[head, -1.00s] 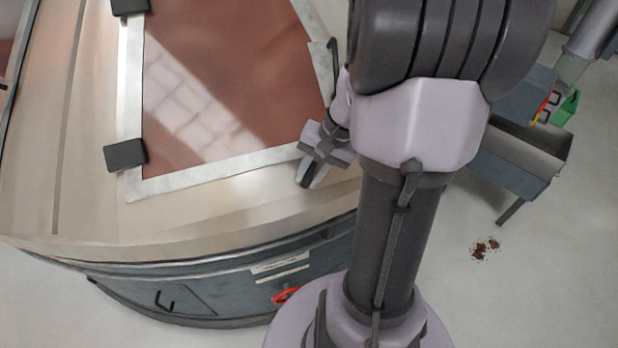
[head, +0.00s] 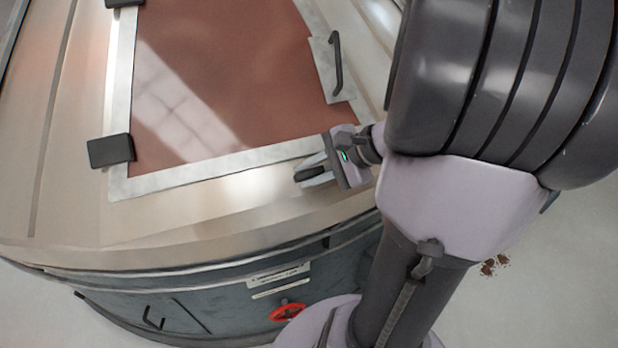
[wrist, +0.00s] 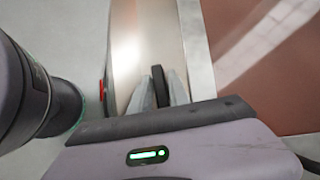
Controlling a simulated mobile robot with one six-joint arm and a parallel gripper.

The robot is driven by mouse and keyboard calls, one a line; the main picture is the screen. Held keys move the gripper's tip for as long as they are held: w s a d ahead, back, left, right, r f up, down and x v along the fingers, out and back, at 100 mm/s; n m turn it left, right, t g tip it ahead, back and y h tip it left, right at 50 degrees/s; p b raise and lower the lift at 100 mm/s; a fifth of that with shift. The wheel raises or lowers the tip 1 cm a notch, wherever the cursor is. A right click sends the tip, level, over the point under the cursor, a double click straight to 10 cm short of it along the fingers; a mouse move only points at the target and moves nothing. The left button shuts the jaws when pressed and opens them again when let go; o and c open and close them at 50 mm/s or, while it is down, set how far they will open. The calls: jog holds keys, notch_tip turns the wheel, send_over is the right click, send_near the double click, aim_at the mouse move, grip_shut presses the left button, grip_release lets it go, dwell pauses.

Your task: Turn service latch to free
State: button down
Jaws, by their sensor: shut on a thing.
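My gripper (head: 308,173) is at the lower right edge of the hatch, its fingers pointing left in the head view. It is shut on a short dark bar, which I take to be the service latch (head: 309,174). In the wrist view the dark latch (wrist: 161,84) stands between the two pale fingertips of my gripper (wrist: 160,92). The fingers hide part of the latch, and its base and any position mark cannot be made out. The red-brown hatch panel (head: 205,85) lies flat in its pale metal frame (head: 212,176).
A black handle (head: 337,62) stands on a metal plate at the hatch's right side. Black blocks, one of them (head: 110,151), sit on the left frame edge. A red handwheel (head: 288,312) is on the housing's side below. The housing top left of my gripper is clear.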

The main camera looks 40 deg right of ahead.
jog(key=shift+r+m+t+b, duration=0.1)
jog(key=shift+m+t+b, duration=0.2)
jog(key=shift+m, duration=0.3)
jog(key=c, duration=1.4)
grip_release()
jog(key=p+v, duration=0.6)
jog(key=v, duration=1.1)
jog(key=shift+s, duration=0.25)
jog(key=shift+a, duration=0.15)
